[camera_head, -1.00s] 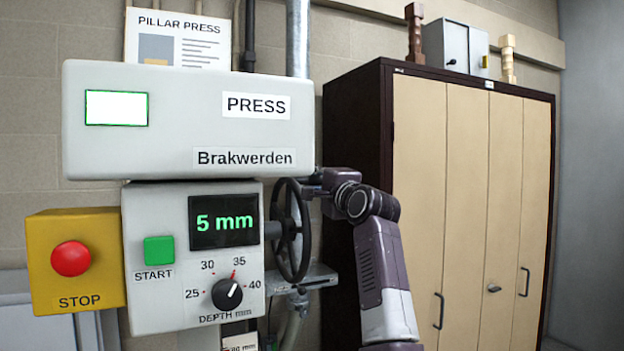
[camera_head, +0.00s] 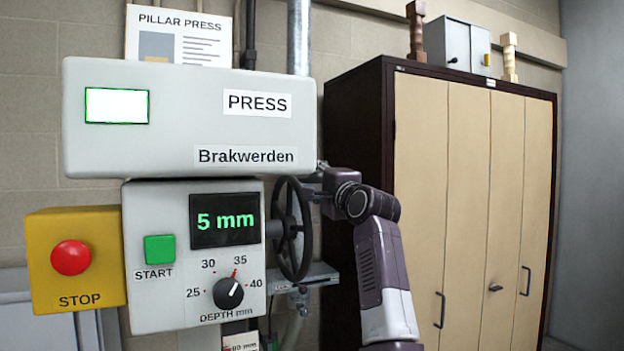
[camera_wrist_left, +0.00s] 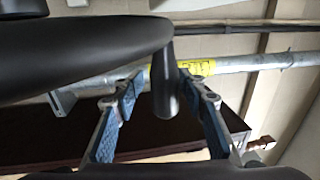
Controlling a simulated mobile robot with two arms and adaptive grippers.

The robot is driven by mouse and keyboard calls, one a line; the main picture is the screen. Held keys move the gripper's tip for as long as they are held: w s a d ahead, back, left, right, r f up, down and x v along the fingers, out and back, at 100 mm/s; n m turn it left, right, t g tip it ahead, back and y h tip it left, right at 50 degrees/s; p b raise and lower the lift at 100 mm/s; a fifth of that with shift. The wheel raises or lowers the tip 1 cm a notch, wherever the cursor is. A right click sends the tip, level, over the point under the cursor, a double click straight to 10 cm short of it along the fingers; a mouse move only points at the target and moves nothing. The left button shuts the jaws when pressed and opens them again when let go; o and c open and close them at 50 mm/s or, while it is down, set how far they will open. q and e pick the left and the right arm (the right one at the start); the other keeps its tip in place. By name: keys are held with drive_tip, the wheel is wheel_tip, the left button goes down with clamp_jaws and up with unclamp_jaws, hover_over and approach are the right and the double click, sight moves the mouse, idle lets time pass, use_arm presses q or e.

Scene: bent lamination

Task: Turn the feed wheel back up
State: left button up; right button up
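The feed wheel (camera_head: 290,230) is a dark spoked wheel on the right side of the press (camera_head: 180,125), seen nearly edge-on. My left gripper (camera_head: 319,176) is at the wheel's upper right; its fingers are mostly hidden in the head view. In the left wrist view the wheel's black rim (camera_wrist_left: 80,60) crosses the upper left, and a dark handle (camera_wrist_left: 166,90) sticks out from it. The left gripper (camera_wrist_left: 165,96) has its two blue-padded fingers spread on either side of the handle, with gaps showing. The display (camera_head: 224,220) reads 5 mm. My right gripper is not in view.
A depth knob (camera_head: 228,293), a green START button (camera_head: 159,249) and a yellow STOP box (camera_head: 95,290) with a red button are on the press's front. A metal bracket (camera_head: 310,278) sits below the wheel. A tall cabinet (camera_head: 470,200) stands close on the right.

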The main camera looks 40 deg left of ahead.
use_arm(q)
drive_tip(key=shift+d+r, duration=0.1)
drive_tip(key=shift+d, duration=0.15)
drive_tip(key=shift+s+d, duration=0.15)
drive_tip(key=shift+d, duration=0.2)
drive_tip(key=v, duration=1.1)
drive_tip(key=shift+a, duration=0.15)
drive_tip(key=shift+c, duration=0.4)
